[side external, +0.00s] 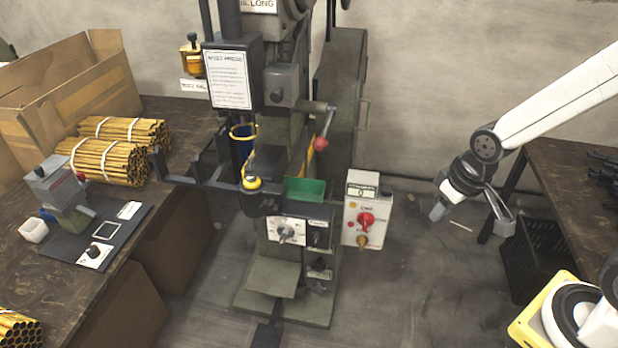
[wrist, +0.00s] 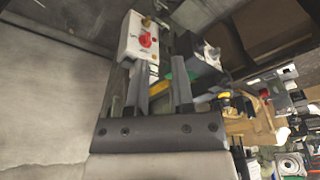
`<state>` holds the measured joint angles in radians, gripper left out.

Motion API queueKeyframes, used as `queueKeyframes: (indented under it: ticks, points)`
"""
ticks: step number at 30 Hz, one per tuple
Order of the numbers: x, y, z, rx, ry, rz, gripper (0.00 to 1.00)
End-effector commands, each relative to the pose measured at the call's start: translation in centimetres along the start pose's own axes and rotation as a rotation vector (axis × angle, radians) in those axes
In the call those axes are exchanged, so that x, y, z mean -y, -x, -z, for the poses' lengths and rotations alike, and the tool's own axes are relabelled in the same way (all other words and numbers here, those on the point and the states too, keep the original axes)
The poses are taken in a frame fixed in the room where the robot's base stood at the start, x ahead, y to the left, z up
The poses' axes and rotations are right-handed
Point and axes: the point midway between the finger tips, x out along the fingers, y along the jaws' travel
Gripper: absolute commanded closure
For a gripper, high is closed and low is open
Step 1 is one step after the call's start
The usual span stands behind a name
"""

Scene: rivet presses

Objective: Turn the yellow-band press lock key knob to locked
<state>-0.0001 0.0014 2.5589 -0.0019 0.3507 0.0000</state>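The control box (side external: 366,213) beside the press is pale, with a small display on top. It carries a red knob (side external: 366,219) and a brass key-like knob (side external: 362,240) below. Its lock marking is too small to read. In the wrist view the same box (wrist: 131,48) shows its red knob (wrist: 146,40) near the top. The green press (side external: 297,283) has a yellow ring on its left side. My gripper (wrist: 160,68) is open and empty, its two dark fingers apart. In the side view it hangs right of the box, well clear of it.
A table with brass tube bundles (side external: 105,160) and a cardboard box (side external: 75,85) stands left. A red-tipped lever (side external: 321,143) sticks out above the control box. A dark bench (side external: 575,185) and black crate (side external: 530,255) stand right. Open floor lies between box and crate.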

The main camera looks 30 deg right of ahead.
Motion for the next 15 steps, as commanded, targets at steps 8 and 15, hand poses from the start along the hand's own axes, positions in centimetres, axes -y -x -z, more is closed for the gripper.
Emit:
queueKeyframes:
  ticks: [8, 15]
  points:
    - [-0.1, -1.2, 0.7, 0.055, 0.096, -0.026, 0.41]
    - [-0.8, -3.9, 2.0, 0.173, 0.311, -0.092, 0.41]
